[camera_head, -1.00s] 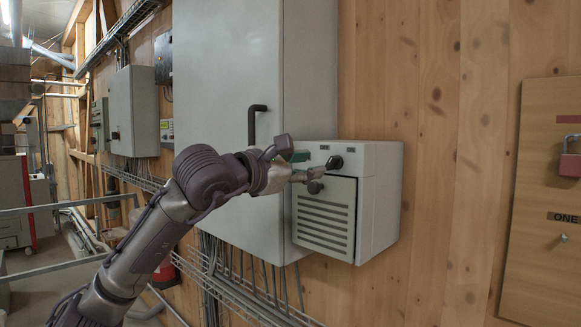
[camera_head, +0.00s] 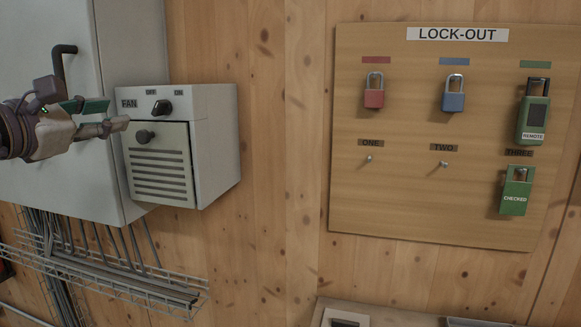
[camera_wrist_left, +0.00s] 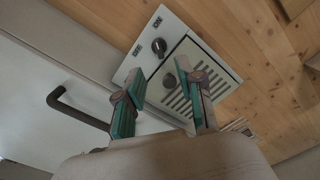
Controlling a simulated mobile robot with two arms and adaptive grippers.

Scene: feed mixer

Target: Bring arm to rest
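My left gripper (camera_head: 115,115) comes in from the left edge of the head view, in front of the fan control box (camera_head: 214,140). Its fingers are apart with nothing between them, as the left wrist view (camera_wrist_left: 165,100) also shows. The box has a black selector knob (camera_head: 158,107) between OFF and ON labels; its exact setting is hard to read. Below it is a slatted front panel (camera_head: 159,175) with a round dark knob (camera_head: 144,136). The fingertips are left of both knobs and appear apart from them. My right gripper is not in view.
A large grey cabinet (camera_head: 125,40) with a black handle (camera_head: 62,62) stands behind my left arm. A wire cable tray (camera_head: 110,275) runs below. Bare wooden wall (camera_head: 280,130) lies between.

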